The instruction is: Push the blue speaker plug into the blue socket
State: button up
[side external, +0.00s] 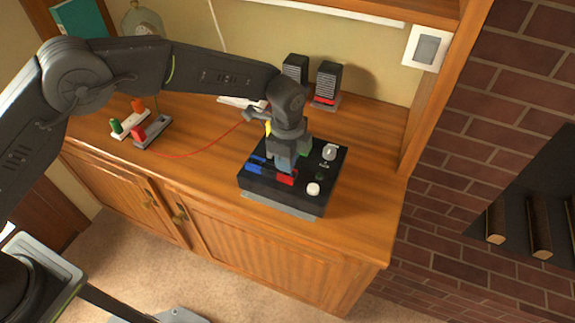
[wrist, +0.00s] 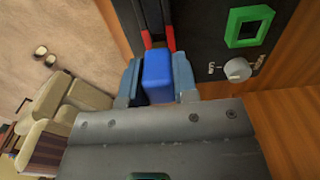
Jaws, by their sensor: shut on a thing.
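My gripper (wrist: 158,80) is shut on the blue plug (wrist: 158,68), a small blue block between its two grey-blue fingers. In the side view my gripper (side external: 284,160) points down over the black box (side external: 262,184). Blue strips (side external: 262,170) show on the box top just left of my fingers, probably part of the blue socket. A red piece (side external: 288,177) shows in front of the fingers. In the wrist view, red edges (wrist: 171,38) flank a dark slot beyond the plug. The plug's lower end is hidden, and I cannot tell whether it touches the socket.
The box carries a green square socket (wrist: 248,27) and a white knob (wrist: 237,69). A red cable (side external: 190,154) runs across the wooden cabinet top (side external: 200,125). A rack with coloured pieces (side external: 130,124) stands left. Two small speakers (side external: 327,82) stand behind the box.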

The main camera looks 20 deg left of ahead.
jog(key=shift+r, duration=2.2)
jog(key=shift+r, duration=0.35)
notch_tip(320, 180, up, 7)
jog(key=a+f, duration=0.5)
jog(key=a, duration=0.3)
jog(key=shift+a+f, duration=0.25)
jog(key=shift+f, duration=0.1)
jog(key=shift+f, duration=0.15)
jog(key=shift+f, duration=2.95)
